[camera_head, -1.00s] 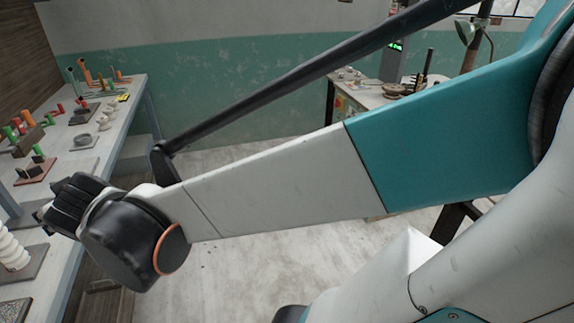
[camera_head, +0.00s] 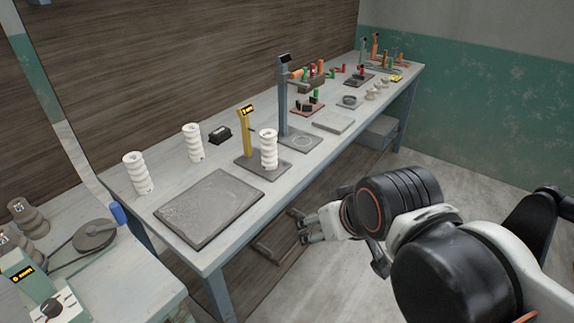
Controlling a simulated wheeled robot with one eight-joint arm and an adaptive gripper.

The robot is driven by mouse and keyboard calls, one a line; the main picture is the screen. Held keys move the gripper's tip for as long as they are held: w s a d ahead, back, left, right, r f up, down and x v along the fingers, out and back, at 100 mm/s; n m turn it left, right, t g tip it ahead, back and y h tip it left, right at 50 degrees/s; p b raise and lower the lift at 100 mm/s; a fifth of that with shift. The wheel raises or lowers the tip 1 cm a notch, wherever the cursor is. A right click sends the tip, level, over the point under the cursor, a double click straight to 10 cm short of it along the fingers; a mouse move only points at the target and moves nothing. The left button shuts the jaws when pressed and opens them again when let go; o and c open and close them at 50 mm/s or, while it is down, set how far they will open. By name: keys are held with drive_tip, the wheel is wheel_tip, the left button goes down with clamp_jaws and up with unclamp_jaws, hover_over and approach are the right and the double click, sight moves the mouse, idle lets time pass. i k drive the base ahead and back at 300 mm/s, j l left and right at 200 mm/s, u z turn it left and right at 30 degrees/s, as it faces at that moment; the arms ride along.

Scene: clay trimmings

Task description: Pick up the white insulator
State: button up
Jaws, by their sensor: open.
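Three white ribbed insulators stand upright on the long workbench (camera_head: 118,196). One insulator (camera_head: 138,175) is at the near left, one (camera_head: 193,143) stands behind it to the right, and one (camera_head: 268,150) stands on a small dark plate (camera_head: 243,164) beside a yellow post. My gripper (camera_head: 303,230) is at the end of my arm, off the bench's front edge and to the right of the insulators. It is open and apart from all of them. Its fingers are small in the picture, and nothing shows between them.
A grey slab (camera_head: 205,207) lies in front of the insulators. The yellow post (camera_head: 246,130) and a tall blue-grey stand (camera_head: 283,95) rise from the bench. A small black box (camera_head: 220,135) lies behind. A second table (camera_head: 120,275) with a green device (camera_head: 40,290) is at lower left.

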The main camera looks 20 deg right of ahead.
sight(268, 139)
drive_tip(key=i+j, duration=0.1)
drive_tip(key=j, duration=0.25)
drive_tip(key=i+j+z, duration=0.15)
drive_tip(key=j, duration=0.15)
drive_tip(key=i+j, duration=0.1)
drive_tip(key=j, duration=0.25)
drive_tip(key=i+j+z, duration=0.15)
drive_tip(key=j, duration=0.2)
drive_tip(key=k+j+z, duration=0.2)
drive_tip(key=i+l+u, duration=0.2)
